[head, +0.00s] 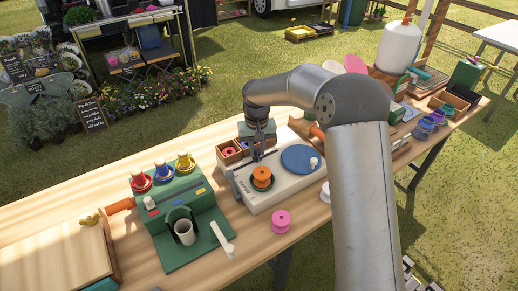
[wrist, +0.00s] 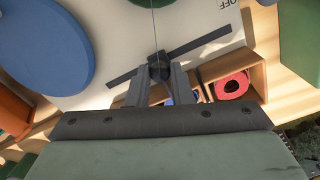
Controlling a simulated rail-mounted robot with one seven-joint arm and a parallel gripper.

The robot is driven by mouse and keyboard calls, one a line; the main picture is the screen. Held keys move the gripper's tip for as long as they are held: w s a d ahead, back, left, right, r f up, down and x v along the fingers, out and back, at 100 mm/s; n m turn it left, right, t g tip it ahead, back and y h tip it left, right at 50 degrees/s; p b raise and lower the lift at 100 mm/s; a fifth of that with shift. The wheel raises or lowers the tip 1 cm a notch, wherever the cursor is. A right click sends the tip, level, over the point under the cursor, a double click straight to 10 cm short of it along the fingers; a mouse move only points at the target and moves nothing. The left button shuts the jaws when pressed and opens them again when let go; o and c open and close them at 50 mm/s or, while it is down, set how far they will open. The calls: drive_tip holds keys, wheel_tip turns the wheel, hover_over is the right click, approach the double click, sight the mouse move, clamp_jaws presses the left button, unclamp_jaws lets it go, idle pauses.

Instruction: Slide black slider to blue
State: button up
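The black slider (wrist: 158,67) is a small dark knob on a long dark slot (wrist: 205,42) in the white machine's top, seen in the wrist view. It stands near the middle of the slot. My gripper (wrist: 160,74) is right at it, one fingertip on each side; whether they press on it cannot be told. In the head view my gripper (head: 257,156) points down at the back left of the white machine (head: 291,186), and the slider is hard to make out there. The green machine (head: 182,225) carries red, blue and yellow marks.
An orange spool (head: 262,175) and a blue disc (head: 302,158) sit on the white machine. A pink spool (head: 281,221) stands in front. A printed "OFF" label is near the slot.

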sight(257, 153)
drive_tip(key=o, duration=0.4)
drive_tip(key=shift+o, duration=0.2)
drive_tip(key=shift+r, duration=0.15)
wheel_tip(257, 153, up, 17)
drive_tip(key=shift+b, duration=0.4)
drive_tip(key=shift+r, duration=0.1)
drive_tip(key=s+d, duration=1.1)
drive_tip(key=s, duration=0.3)
drive_tip(key=s+d+f+m, duration=0.1)
drive_tip(key=s+d+f, duration=0.3)
drive_tip(key=s, duration=0.6)
drive_tip(key=s+d+f+m, duration=0.1)
drive_tip(key=s+d+f, duration=0.3)
drive_tip(key=s, duration=0.6)
drive_tip(key=shift+d+f+m, duration=0.3)
drive_tip(key=shift+d+f, duration=0.1)
drive_tip(key=shift+f, duration=0.3)
